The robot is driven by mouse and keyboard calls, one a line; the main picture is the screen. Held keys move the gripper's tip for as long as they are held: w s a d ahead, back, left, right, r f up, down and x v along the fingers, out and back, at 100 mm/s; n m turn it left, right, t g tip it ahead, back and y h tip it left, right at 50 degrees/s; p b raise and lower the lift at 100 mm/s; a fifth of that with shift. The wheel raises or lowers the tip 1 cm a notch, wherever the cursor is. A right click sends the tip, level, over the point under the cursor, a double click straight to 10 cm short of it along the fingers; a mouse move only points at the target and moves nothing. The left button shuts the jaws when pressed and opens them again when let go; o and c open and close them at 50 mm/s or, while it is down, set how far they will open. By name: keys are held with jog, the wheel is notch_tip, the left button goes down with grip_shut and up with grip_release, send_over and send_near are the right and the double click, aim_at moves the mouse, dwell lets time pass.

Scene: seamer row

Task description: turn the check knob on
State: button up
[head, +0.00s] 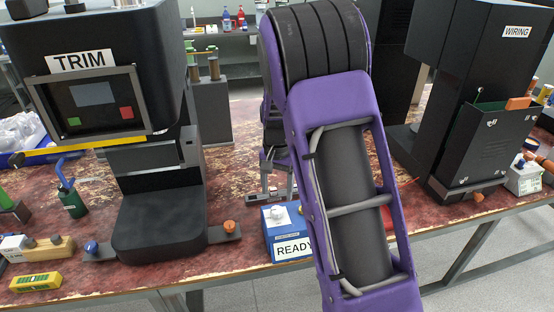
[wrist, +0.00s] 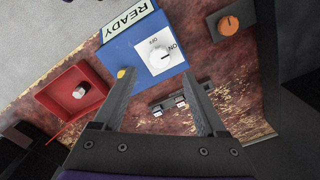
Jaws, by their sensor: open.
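A blue box (head: 284,243) with a READY label and a white knob (head: 280,214) on top stands near the table's front edge, partly behind my arm. In the wrist view the white knob (wrist: 160,57) sits on the blue box (wrist: 122,50) between OFF and ON marks; I cannot tell which mark it points to. No label reading "check" is legible. My gripper (wrist: 158,76) is open and empty. Its fingertips appear just below the knob in the picture, one to each side, apart from it. In the head view my arm hides much of my gripper (head: 277,180).
A red box (wrist: 62,101) with a pale knob stands beside the blue one. An orange knob (wrist: 229,25) on a dark plate is on the other side. A TRIM machine (head: 100,60) and a WIRING machine (head: 475,110) flank my arm. A dark strip (wrist: 162,103) lies below.

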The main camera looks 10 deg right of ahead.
notch_tip(320, 180, up, 11)
jog(key=shift+p, duration=0.45)
